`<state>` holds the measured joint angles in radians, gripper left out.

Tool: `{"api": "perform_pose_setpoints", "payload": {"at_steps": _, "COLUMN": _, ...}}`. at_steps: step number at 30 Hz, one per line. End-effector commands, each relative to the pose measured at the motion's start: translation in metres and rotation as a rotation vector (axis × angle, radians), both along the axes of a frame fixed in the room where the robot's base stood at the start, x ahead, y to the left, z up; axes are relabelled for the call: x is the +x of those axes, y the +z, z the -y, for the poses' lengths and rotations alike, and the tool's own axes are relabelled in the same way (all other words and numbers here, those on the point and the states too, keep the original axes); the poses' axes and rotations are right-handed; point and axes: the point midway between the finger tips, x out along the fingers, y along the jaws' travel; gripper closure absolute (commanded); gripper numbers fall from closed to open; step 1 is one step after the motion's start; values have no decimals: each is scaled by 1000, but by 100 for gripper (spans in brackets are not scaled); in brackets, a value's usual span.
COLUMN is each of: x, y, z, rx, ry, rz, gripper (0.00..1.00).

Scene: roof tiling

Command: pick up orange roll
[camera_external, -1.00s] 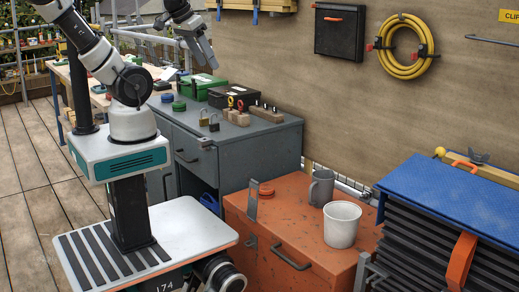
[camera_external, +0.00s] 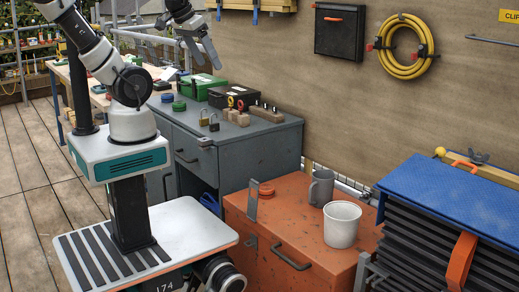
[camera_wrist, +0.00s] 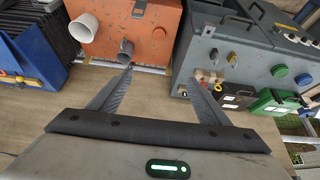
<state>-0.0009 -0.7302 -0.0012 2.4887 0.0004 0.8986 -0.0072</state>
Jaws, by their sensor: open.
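My gripper (camera_external: 209,60) is raised above the grey cabinet, well away from the roll. In the wrist view my gripper (camera_wrist: 163,75) has its two fingers spread apart with nothing between them.
A grey mug (camera_external: 321,188) and a white cup (camera_external: 341,224) stand right of the roll on the orange cabinet (camera_external: 290,215). The grey cabinet (camera_external: 250,140) holds padlocks, wooden blocks and green and black cases. A blue-topped black stack (camera_external: 450,200) stands at right.

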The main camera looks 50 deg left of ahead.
Motion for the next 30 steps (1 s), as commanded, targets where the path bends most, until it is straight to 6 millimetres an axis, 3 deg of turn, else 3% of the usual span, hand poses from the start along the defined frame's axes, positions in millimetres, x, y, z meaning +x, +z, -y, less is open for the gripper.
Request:
{"api": "perform_pose_setpoints", "payload": {"at_steps": 5, "x": 37, "y": -32, "z": 0, "rx": -13, "ry": 47, "rz": -82, "gripper": 29}}
{"api": "perform_pose_setpoints", "payload": {"at_steps": 8, "x": 72, "y": -62, "z": 0, "rx": -27, "ry": 92, "rz": -148, "gripper": 29}}
{"api": "perform_pose_setpoints", "payload": {"at_steps": 14, "x": 141, "y": -142, "z": 2, "rx": -56, "ry": 186, "rz": -279, "gripper": 29}}
{"api": "perform_pose_setpoints", "payload": {"at_steps": 18, "x": 181, "y": -213, "z": 3, "rx": -76, "ry": 251, "rz": -367, "gripper": 29}}
{"api": "perform_pose_setpoints", "payload": {"at_steps": 21, "x": 201, "y": -259, "z": 5, "rx": -88, "ry": 290, "rz": -417, "gripper": 29}}
{"api": "perform_pose_setpoints", "payload": {"at_steps": 24, "x": 213, "y": -292, "z": 6, "rx": -97, "ry": 318, "rz": -451, "gripper": 29}}
{"api": "perform_pose_setpoints", "payload": {"at_steps": 30, "x": 220, "y": -321, "z": 7, "rx": -103, "ry": 341, "rz": -478, "gripper": 29}}
